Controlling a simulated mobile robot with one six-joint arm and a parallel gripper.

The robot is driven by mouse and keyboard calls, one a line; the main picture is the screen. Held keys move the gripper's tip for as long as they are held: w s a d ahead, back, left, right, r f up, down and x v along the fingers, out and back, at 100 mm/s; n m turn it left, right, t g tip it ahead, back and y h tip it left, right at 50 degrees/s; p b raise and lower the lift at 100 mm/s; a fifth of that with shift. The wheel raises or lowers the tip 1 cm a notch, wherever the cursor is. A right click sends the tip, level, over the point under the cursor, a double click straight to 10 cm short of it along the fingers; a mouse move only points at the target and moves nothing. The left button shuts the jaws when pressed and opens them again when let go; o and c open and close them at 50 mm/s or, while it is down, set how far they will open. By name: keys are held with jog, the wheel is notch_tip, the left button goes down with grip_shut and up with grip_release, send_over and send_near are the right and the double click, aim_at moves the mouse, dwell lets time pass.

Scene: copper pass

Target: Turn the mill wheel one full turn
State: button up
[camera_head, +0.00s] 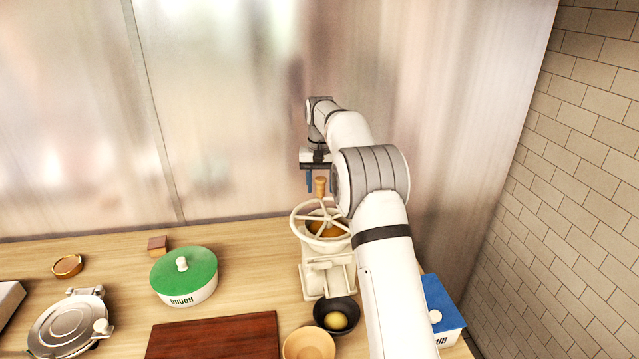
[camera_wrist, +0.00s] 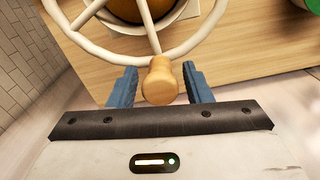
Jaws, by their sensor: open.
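The mill (camera_head: 326,275) is cream-coloured and stands on the wooden counter below my arm. Its spoked wheel (camera_head: 296,228) lies on top, with an upright wooden knob (camera_head: 320,187) on the far side of the rim. My gripper (camera_head: 315,182) points down above the knob. In the wrist view the blue fingers (camera_wrist: 160,88) are open, one on each side of the knob (camera_wrist: 160,80), with a gap to each. The wheel (camera_wrist: 100,45) and its spokes show beyond the fingers. My arm hides part of the mill's right side.
A dark bowl (camera_head: 348,308) with a yellowish ball stands in front of the mill, beside a tan bowl (camera_head: 309,346). A green-lidded dough pot (camera_head: 184,277) and a red-brown board (camera_head: 215,338) are to the left. A blue-lidded box (camera_head: 440,305) is at right. Metal wall panels stand behind.

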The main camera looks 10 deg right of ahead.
jog(key=shift+c, duration=0.4)
grip_shut()
